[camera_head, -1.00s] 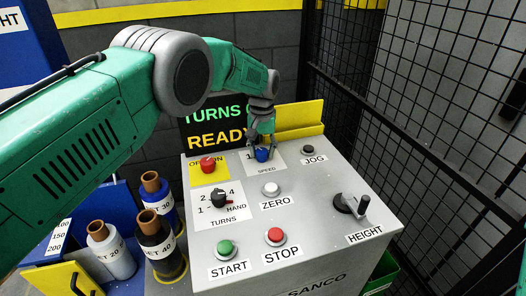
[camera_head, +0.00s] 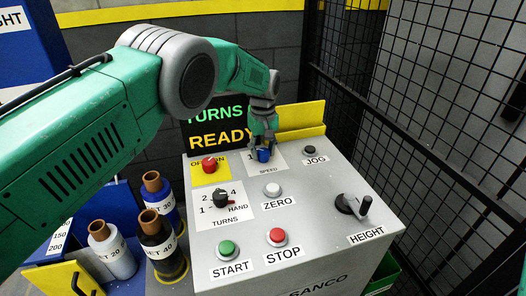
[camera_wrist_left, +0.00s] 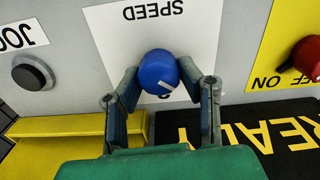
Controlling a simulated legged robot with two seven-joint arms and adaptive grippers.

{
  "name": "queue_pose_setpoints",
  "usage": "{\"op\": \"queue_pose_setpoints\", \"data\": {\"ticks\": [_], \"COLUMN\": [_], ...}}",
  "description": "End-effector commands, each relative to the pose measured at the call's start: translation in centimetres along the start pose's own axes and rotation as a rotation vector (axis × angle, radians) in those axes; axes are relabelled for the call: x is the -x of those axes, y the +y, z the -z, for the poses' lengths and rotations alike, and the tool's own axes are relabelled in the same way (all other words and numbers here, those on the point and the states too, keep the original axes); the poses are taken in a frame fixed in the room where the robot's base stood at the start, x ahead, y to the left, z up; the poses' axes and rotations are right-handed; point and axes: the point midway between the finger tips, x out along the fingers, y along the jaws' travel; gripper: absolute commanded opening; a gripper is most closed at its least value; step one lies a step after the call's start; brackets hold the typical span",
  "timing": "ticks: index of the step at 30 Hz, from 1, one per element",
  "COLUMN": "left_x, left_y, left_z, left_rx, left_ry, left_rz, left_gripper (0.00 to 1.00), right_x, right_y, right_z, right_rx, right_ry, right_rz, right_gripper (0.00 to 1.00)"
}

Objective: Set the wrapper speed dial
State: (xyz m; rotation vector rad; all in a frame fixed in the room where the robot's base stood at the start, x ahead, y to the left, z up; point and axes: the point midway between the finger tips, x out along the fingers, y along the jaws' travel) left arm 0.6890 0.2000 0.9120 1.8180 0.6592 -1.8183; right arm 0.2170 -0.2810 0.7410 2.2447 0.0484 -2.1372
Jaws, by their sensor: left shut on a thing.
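The blue speed dial (camera_head: 264,155) sits on its white SPEED plate (camera_head: 278,163) at the back of the grey control panel. My left gripper (camera_head: 263,148) comes down on the dial from above. In the wrist view its two fingers (camera_wrist_left: 164,88) stand on either side of the dial, shut on it. Most of the scale numbers on the plate are hidden by the gripper and dial. My right gripper is not in view.
A red OFF/ON switch (camera_head: 209,164) is left of the dial, and a black JOG button (camera_head: 310,149) is right. A TURNS selector (camera_head: 221,198), ZERO button (camera_head: 272,189), START (camera_head: 227,248), STOP (camera_head: 277,237) and HEIGHT crank (camera_head: 353,206) are nearer. The display (camera_head: 222,136) reads READY. A mesh fence (camera_head: 430,120) stands right.

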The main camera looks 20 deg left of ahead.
Motion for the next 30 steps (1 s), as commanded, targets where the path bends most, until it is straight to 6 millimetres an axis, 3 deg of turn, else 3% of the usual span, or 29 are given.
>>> {"op": "queue_pose_setpoints", "data": {"ticks": [9,10,11,12,23,30], "left_x": [-0.2,-0.2,-0.2,-0.2,0.4,4.6], "left_y": [0.1,0.1,0.1,0.1,0.1,0.2], "left_z": [-0.3,-0.3,-0.3,-0.3,-0.1,0.0], "left_rx": [0.002,0.001,0.001,0.001,0.001,0.001], "left_ry": [-0.008,-0.008,-0.007,-0.007,-0.002,0.000], "left_rz": [0.000,0.000,0.000,0.000,-0.001,-0.002], "left_gripper": [0.03,0.39,0.50,0.52,0.52,0.52], "right_x": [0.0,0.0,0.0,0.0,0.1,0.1], "right_y": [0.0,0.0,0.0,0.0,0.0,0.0], "right_z": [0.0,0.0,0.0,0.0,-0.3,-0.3], "right_rx": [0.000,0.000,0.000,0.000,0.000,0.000], "right_ry": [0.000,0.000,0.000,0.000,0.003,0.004], "right_rz": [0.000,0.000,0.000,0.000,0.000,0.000], "right_gripper": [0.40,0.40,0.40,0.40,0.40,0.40]}}
